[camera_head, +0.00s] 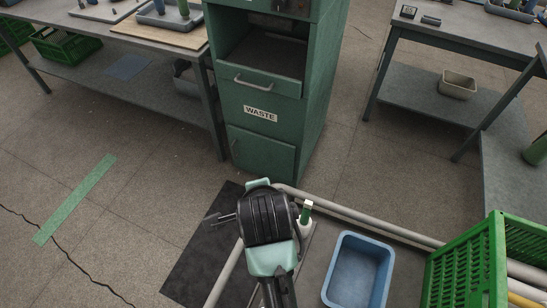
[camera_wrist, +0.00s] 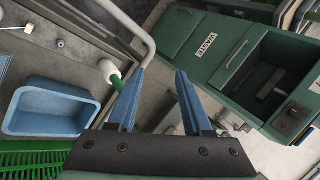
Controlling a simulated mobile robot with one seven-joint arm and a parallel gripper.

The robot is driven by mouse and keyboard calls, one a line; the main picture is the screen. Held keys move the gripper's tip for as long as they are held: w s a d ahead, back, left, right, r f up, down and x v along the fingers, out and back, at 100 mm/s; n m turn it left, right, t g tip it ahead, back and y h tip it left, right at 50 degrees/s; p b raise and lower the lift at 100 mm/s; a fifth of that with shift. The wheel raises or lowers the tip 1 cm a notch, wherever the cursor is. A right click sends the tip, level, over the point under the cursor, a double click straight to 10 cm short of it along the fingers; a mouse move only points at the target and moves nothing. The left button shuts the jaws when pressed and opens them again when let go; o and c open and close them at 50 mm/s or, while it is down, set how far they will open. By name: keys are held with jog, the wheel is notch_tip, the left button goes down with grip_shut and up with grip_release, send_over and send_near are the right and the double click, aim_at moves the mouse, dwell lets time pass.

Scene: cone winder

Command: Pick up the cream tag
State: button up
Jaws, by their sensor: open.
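I cannot clearly make out a cream tag in either view. In the wrist view my gripper (camera_wrist: 164,74) is open, with its two blue fingers apart and nothing between them. A white-ended green cone or bottle (camera_wrist: 108,72) lies just left of the left finger. It also shows in the head view (camera_head: 305,215), just right of my wrist, with a small pale patch at its top. I cannot tell whether that patch is a tag. In the head view my arm hides part of the deck around it.
A blue bin (camera_head: 359,270) stands right of my arm, beside a green crate (camera_head: 468,262). A green cabinet marked WASTE (camera_head: 262,113) stands ahead, its upper compartment open. Workbenches stand left (camera_head: 90,72) and right (camera_head: 470,40). The floor (camera_head: 110,215) at left is mostly clear.

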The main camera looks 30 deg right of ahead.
jog(key=s+a+f+m+g+y+b, duration=0.1)
jog(key=s+f+m+g, duration=0.1)
jog(key=s+f, duration=0.3)
jog(key=s+a+f+m+g+b, duration=0.1)
jog(key=s+f+m+g, duration=0.1)
jog(key=f, duration=0.7)
jog(key=s+a+f+m+g+y+b, duration=0.1)
jog(key=s+a+f+m+g, duration=0.1)
jog(key=s+f, duration=0.5)
jog(key=shift+s+a+f+m+y, duration=0.1)
jog(key=shift+s+f+m+y, duration=0.2)
jog(key=shift+f+m, duration=0.3)
jog(key=shift+w+f+b, duration=0.15)
jog(key=shift+f+b, duration=0.75)
jog(key=shift+f, duration=2.15)
grip_shut()
